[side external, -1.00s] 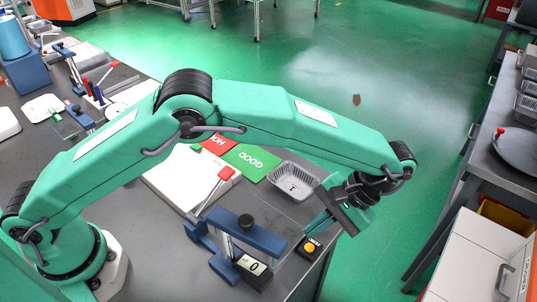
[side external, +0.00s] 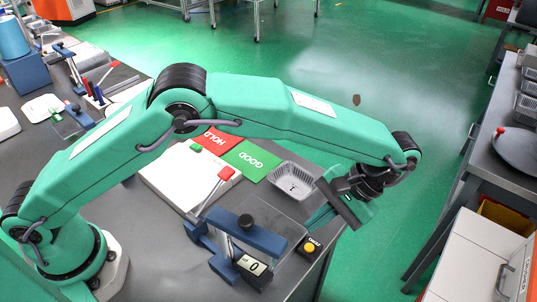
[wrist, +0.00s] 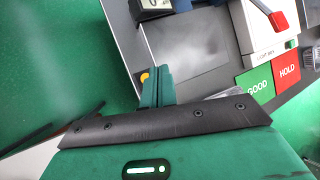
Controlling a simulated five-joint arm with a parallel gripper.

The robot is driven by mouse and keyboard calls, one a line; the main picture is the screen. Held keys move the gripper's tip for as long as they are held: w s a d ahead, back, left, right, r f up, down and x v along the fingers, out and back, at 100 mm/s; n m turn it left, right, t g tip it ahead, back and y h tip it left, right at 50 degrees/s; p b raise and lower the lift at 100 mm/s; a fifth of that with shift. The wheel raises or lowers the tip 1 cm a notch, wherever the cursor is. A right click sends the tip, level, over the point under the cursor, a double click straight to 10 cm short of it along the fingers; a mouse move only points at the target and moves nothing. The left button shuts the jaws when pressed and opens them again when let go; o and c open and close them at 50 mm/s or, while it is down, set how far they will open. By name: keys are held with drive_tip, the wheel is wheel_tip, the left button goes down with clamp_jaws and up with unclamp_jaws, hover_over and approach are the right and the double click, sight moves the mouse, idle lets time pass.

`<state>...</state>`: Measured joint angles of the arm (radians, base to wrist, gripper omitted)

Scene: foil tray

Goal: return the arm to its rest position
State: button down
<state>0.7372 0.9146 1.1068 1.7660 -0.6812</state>
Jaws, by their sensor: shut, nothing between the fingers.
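My gripper (side external: 322,214) is raised at the front right end of the bench, beside the foil tray in the side external view. Its fingers look closed together, with nothing held between them. In the wrist view the green gripper (wrist: 157,84) points over the bench corner. The foil tray (side external: 291,190) sits on the bench just left of my gripper, next to the green GOOD card (side external: 252,160). The red HOLD card (side external: 216,141) lies beside it, partly behind my arm.
A blue clamp fixture (side external: 245,238) with a red-tipped lever stands at the front. A small display (side external: 254,266) and a yellow button box (side external: 309,247) stand near the bench edge. Open green floor is beyond the bench.

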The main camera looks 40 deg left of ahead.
drive_tip(key=a+r+t+h, duration=0.4)
drive_tip(key=a+r, duration=1)
drive_tip(key=a, duration=0.2)
drive_tip(key=s+a+r+t+h, duration=0.1)
drive_tip(key=s+a+t, duration=0.6)
drive_tip(key=s+a, duration=0.6)
drive_tip(key=a, duration=0.3)
drive_tip(key=shift+s+a+r+n, duration=0.25)
drive_tip(key=shift+a+r+n, duration=0.05)
drive_tip(key=shift+r, duration=0.05)
